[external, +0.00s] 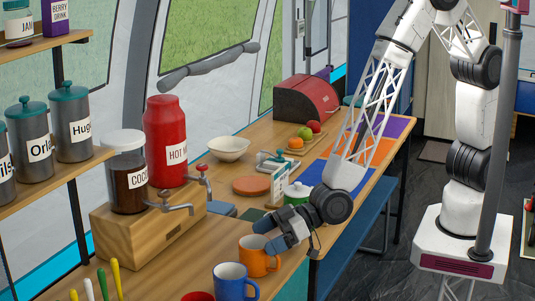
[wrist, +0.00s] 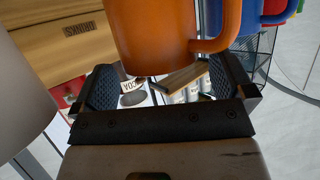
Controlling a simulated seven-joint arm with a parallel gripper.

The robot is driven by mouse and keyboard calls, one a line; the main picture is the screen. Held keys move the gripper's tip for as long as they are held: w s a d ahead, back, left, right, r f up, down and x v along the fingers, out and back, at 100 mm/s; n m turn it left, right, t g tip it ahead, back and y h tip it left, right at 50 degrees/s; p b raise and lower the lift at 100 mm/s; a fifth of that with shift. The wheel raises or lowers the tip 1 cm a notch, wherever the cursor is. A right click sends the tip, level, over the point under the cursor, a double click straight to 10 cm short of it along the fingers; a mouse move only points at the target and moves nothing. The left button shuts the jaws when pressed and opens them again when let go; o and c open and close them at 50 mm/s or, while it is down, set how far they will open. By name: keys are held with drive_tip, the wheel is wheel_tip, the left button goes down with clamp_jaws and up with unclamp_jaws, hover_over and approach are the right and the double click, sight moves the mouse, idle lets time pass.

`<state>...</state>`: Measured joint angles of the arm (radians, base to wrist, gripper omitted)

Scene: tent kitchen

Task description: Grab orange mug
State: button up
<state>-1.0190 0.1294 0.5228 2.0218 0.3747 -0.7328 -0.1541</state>
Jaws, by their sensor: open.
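The orange mug (external: 258,260) stands on the wooden counter, beside the blue mug. In the wrist view the orange mug (wrist: 150,40) fills the upper middle, its handle pointing right; its top is cut off by the frame. My gripper (external: 268,236) is at the upper part of the orange mug in the external view, partly covering its rim. In the wrist view my gripper (wrist: 164,82) is open, with its two dark fingers apart and the mug just beyond them, near the gap. I cannot tell whether a finger touches it.
The blue mug (external: 235,284) stands in front of the orange one, and a red mug (external: 198,297) shows at the bottom edge. A wooden dispenser stand (external: 150,232) with taps is to the left.

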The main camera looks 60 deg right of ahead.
sight(256, 242)
drive_tip(key=shift+x, duration=1.55)
drive_tip(key=c, duration=0.8)
drive_tip(key=shift+r, duration=0.15)
wheel_tip(256, 242, up, 10)
